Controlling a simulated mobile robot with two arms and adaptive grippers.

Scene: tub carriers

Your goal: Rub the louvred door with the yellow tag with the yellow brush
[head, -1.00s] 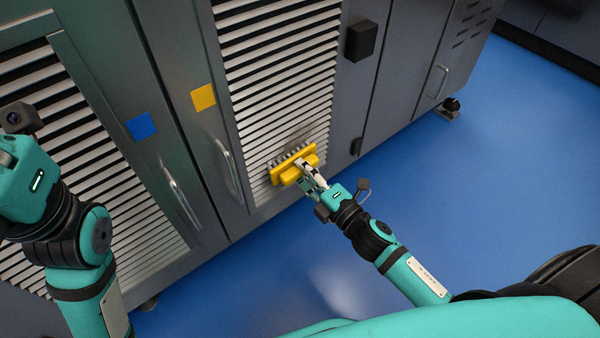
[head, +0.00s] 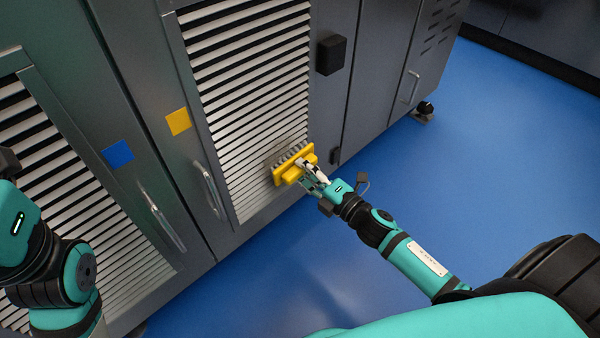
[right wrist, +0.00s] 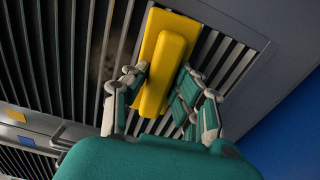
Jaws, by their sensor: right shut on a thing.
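The louvred door (head: 243,98) with the yellow tag (head: 178,121) is shut, its slats filling most of its front. My right gripper (head: 308,172) is shut on the yellow brush (head: 293,163) by its handle. The brush's bristles face the lower right slats and appear to touch them. In the right wrist view the brush (right wrist: 165,65) lies between the fingers, against the slats, with a dark smudge on the slats to its left. My left arm is at the left edge of the head view; its fingers are out of the picture.
A second louvred door with a blue tag (head: 118,153) is at the left. Bar handles (head: 208,190) stick out from the doors. A black box (head: 331,54) sits on the panel to the right. The blue floor (head: 470,150) at the right is clear.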

